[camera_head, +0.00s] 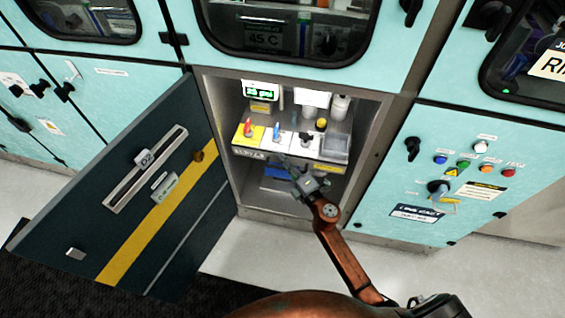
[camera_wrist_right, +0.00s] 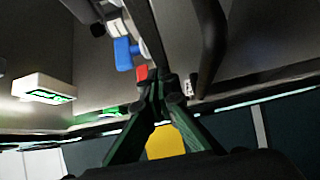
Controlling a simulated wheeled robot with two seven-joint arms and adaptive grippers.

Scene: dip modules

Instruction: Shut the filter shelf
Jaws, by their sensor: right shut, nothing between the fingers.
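The shelf (camera_head: 296,155) that I take for the filter shelf sits in the open cabinet bay, with a labelled front edge. It carries a red valve handle (camera_head: 248,127), a blue one (camera_head: 277,132), a black one and a grey bin (camera_head: 335,147). I cannot tell how far it is pulled out. My right gripper (camera_head: 300,180) is shut and empty, at or just in front of the shelf's front edge; contact is unclear. In the right wrist view the closed fingertips (camera_wrist_right: 161,88) show below a blue handle (camera_wrist_right: 124,52) and a red one (camera_wrist_right: 141,73). My left gripper is out of view.
A dark door (camera_head: 125,205) with a yellow stripe stands open to the left of the bay. A gauge reading 25 psi (camera_head: 260,91) and bottles stand at the back. A blue item (camera_head: 277,173) lies below the shelf. A control panel (camera_head: 462,175) is at right.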

